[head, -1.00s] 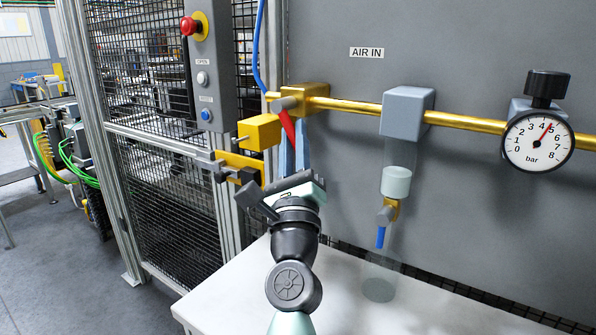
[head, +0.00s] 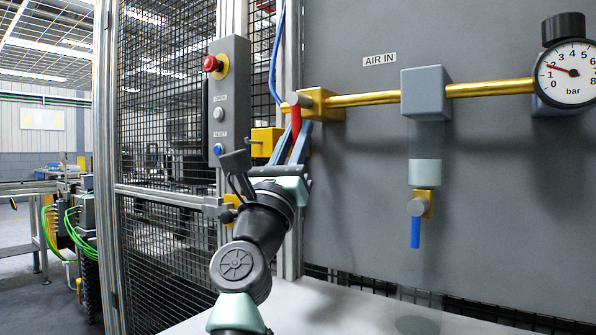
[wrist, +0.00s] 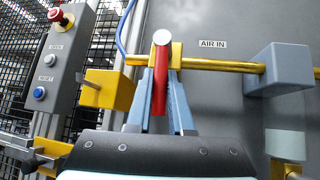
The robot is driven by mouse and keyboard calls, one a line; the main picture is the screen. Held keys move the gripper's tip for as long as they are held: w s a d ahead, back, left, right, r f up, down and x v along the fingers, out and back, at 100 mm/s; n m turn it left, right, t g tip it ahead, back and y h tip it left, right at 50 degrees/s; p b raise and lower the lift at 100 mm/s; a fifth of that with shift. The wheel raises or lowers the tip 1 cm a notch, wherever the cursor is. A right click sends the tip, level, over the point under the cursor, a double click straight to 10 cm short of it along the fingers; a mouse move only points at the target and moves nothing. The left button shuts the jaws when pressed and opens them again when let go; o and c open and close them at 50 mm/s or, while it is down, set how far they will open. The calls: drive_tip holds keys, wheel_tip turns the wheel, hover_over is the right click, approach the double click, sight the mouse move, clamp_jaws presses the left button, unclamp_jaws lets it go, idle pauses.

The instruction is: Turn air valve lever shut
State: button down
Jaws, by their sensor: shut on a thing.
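The red air valve lever (head: 296,121) hangs nearly straight down from its grey pivot on the brass valve body (head: 322,104), at the left end of the brass air pipe. It also shows in the wrist view (wrist: 161,85). My gripper (head: 295,140) reaches up from below and is shut on the lever, with one blue finger on each side of it. In the wrist view the fingers (wrist: 161,92) flank the lever.
A grey control box (head: 228,100) with a red emergency button stands left of the valve. A yellow block (head: 266,142) sits close left of my fingers. A grey filter block (head: 426,92) with a clear bowl hangs right. Mesh fencing (head: 165,150) stands left.

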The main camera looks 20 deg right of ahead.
drive_tip(key=shift+w+a+f+m+g+h+b, duration=0.15)
drive_tip(key=shift+m+g+h+b, duration=0.25)
drive_tip(key=shift+m+h+b, duration=0.55)
drive_tip(key=shift+r, duration=0.2)
drive_tip(key=c, duration=0.8)
unclamp_jaws()
drive_tip(key=p+v, duration=0.1)
drive_tip(key=v, duration=1.2)
drive_tip(key=shift+r, duration=0.15)
